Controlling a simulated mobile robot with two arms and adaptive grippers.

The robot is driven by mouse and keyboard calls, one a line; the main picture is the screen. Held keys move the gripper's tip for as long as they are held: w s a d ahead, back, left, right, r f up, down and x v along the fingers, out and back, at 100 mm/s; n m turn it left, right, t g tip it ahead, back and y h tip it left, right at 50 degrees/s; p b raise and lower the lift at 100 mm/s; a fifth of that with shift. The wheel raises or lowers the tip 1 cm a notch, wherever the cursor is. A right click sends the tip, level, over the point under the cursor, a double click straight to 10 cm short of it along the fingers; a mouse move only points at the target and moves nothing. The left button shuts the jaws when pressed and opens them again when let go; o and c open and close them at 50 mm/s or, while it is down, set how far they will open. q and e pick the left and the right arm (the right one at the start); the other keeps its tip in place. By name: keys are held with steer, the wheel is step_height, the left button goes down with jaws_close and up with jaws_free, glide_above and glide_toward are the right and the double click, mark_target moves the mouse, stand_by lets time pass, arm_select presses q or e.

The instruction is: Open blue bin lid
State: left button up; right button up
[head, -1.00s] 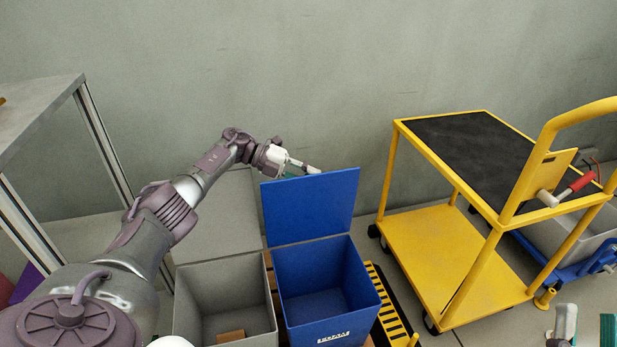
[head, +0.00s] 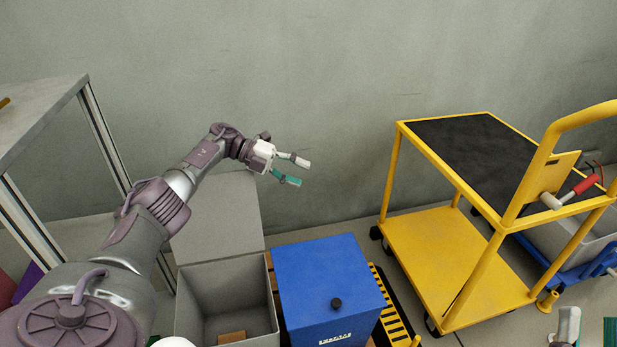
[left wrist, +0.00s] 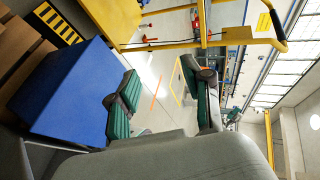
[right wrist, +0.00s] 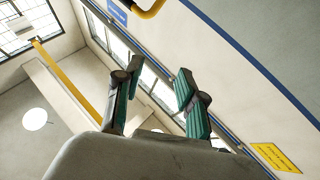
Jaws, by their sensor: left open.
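The blue bin (head: 322,340) stands at the lower middle of the head view. The blue bin also shows in the left wrist view (left wrist: 70,95), at the left. My left gripper (head: 301,172) is open and empty, above and behind the lid, clear of it. My right gripper (head: 588,326) shows at the bottom right corner, far from the bin. In the right wrist view its fingers (right wrist: 153,78) are apart with nothing between them.
An open grey bin (head: 222,300), its lid (head: 215,215) raised, stands left of the blue one with a brown piece inside. A yellow cart (head: 455,250) stands to the right. A metal table (head: 40,110) is at the left. The wall is behind.

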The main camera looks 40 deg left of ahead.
arm_select(q)
steer(key=shift+v, duration=1.75)
steer(key=shift+r, duration=0.1)
